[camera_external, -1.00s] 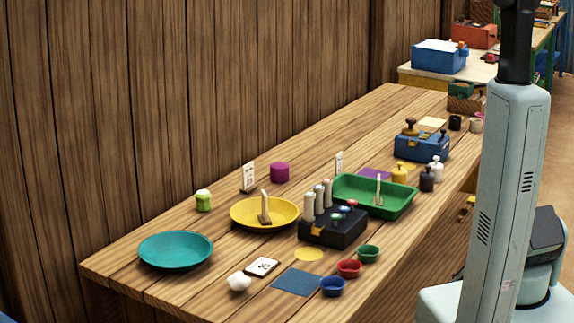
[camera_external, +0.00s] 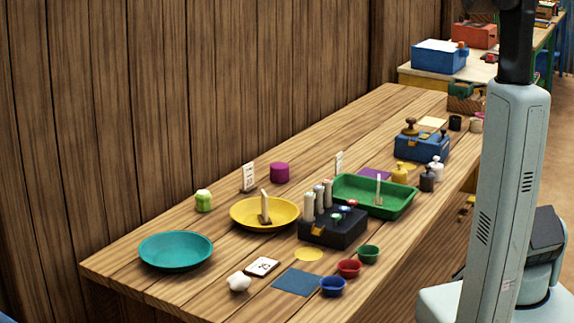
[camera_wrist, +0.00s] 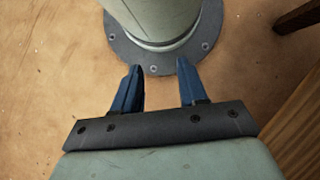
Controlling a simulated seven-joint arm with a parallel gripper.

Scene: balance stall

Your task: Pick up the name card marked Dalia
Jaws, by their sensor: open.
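Several white cards are on the wooden table in the external view, and their writing is too small to read. One card (camera_external: 262,267) lies flat near the front. One card (camera_external: 248,177) stands behind the yellow plate, and another (camera_external: 339,162) stands behind the green tray. Small upright pieces stand in the yellow plate (camera_external: 284,224) and the green tray (camera_external: 346,203); I cannot tell if they are cards seen edge-on. Which card is marked Dalia cannot be told. My gripper (camera_wrist: 159,88) is open and empty in the wrist view, above the floor beside my base, away from the cards.
A teal plate (camera_external: 176,250) is at the table's left end. A black box with pegs (camera_external: 333,229) stands between plate and tray. A white lump (camera_external: 239,283), a blue square (camera_external: 297,282) and small bowls (camera_external: 333,287) lie along the front. A table edge (camera_wrist: 300,135) shows at right in the wrist view.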

